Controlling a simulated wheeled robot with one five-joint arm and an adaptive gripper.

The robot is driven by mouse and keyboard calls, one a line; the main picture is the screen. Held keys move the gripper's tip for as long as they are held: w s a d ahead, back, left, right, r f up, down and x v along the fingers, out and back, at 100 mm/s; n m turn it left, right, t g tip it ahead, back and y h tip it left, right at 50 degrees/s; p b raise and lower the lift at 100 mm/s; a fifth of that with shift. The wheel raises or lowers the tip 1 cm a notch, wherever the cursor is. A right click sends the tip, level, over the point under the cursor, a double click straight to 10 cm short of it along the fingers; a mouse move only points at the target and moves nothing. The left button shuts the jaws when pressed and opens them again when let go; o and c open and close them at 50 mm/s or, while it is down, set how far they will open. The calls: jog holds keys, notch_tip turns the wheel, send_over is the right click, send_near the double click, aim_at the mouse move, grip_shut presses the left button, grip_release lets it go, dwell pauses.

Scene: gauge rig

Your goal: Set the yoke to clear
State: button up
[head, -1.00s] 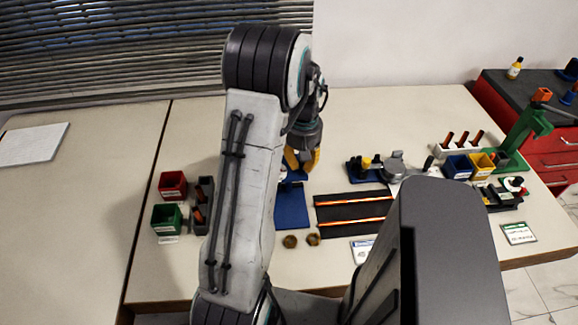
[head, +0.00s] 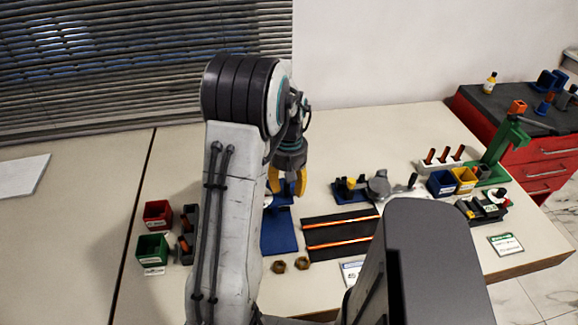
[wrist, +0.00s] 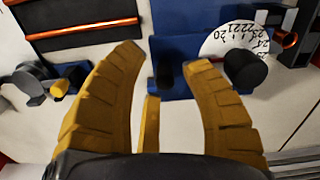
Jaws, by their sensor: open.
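My gripper (head: 288,184) is open, its yellow fingers pointing down at the back end of a blue base plate (head: 279,233). In the wrist view the open fingers (wrist: 165,55) are apart, with a dark upright post (wrist: 164,76) on the blue base between their tips. A narrow yellow bar (wrist: 152,122) stands below the post; I cannot tell whether it belongs to the rig or my gripper. A white dial with printed numbers (wrist: 232,38) and a black cylinder (wrist: 245,71) lie right of the fingers. No part is clearly recognisable as the yoke. My arm hides part of the rig in the head view.
A black mat with orange strips (head: 345,222) and a blue fixture with a yellow knob (head: 350,185) lie right of the plate. Red (head: 158,213) and green bins (head: 151,249) stand left. A green stand (head: 497,150) is at right.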

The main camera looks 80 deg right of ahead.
notch_tip(320, 180, up, 11)
dwell(0.5)
jog(key=shift+f, duration=0.1)
dwell(0.7)
